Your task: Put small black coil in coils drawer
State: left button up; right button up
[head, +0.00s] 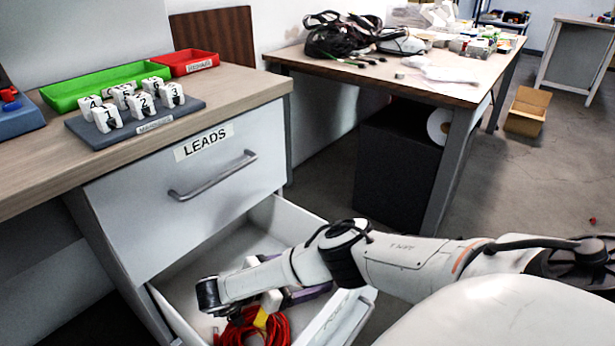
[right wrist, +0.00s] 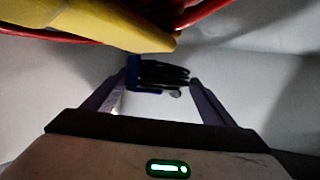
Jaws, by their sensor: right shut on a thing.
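The small black coil (right wrist: 165,75), a bundle of black loops with a blue part at its left side, shows in the right wrist view between the fingertips of my right gripper (right wrist: 158,86). The gripper is shut on it. In the head view my right arm reaches down into the open lower drawer (head: 325,330), and the coil cannot be made out there. That drawer's own label is not visible. My left gripper is not in view.
A red cable (head: 240,330) with a yellow part (head: 261,318) lies in the open drawer; they hang close above the gripper in the wrist view. The shut LEADS drawer (head: 190,220) is above. Numbered white blocks (head: 140,105), a green tray (head: 70,92) and a red tray (head: 200,60) stand on the counter.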

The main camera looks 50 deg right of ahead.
jog(key=shift+f, duration=0.15)
jog(key=o, duration=1.2)
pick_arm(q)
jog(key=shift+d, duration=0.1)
pick_arm(e)
jog(key=shift+f, duration=0.1)
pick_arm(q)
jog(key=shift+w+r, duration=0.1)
pick_arm(e)
jog(key=shift+r, duration=0.2)
pick_arm(q)
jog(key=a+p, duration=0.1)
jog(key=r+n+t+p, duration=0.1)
jog(key=p, duration=0.1)
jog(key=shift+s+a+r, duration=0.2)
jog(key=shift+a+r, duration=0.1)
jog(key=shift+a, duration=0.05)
pick_arm(e)
jog(key=v, duration=0.8)
jog(key=shift+d+r, duration=0.2)
jog(key=shift+r, duration=0.1)
